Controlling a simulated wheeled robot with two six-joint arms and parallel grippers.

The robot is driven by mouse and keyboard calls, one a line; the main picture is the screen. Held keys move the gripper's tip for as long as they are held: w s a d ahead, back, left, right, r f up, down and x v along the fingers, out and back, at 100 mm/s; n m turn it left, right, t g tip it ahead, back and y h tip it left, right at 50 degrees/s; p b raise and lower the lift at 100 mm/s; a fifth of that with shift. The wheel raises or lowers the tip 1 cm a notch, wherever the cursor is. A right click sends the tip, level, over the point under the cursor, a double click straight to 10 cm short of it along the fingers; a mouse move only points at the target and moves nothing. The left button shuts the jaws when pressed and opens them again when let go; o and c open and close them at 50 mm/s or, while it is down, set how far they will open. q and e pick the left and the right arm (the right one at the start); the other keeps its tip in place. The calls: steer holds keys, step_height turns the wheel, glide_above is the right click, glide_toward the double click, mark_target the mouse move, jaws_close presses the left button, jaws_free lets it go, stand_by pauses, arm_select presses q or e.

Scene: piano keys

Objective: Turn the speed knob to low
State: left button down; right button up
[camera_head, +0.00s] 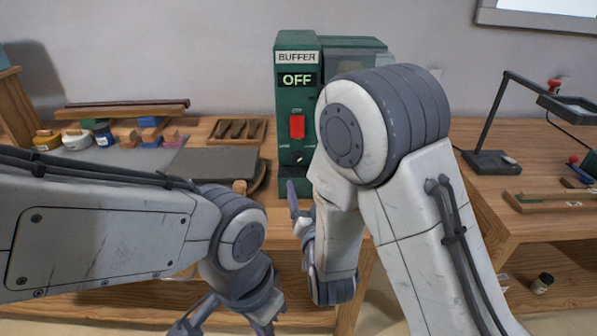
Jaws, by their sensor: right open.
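The green buffer machine (283,100) stands on the bench, its display reading OFF. A red switch (297,126) is on its front. Below the switch is a small dark speed knob (298,158) with tiny labels at its sides, too small to read. Its setting cannot be told. My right gripper (298,207) is open and empty, just below and in front of the knob, apart from it as far as I can see. My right arm hides the machine's right part. My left gripper (224,328) is at the bottom edge, its fingers spread and partly cut off.
A wooden tray of dark tools (239,130) lies left of the machine. Jars (76,139) and coloured blocks stand further left. A desk lamp (490,161) stands on the right bench. A small jar (542,283) sits on the lower shelf.

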mark_target(298, 162)
steer(key=w, duration=0.3)
steer(key=w+a+b, duration=0.1)
steer(key=w, duration=0.3)
steer(key=w+b, duration=0.1)
steer(key=w, duration=0.2)
steer(key=shift+w+a+r, duration=0.1)
steer(key=shift+w+a, duration=0.05)
steer(key=shift+a, duration=0.05)
jaws_close()
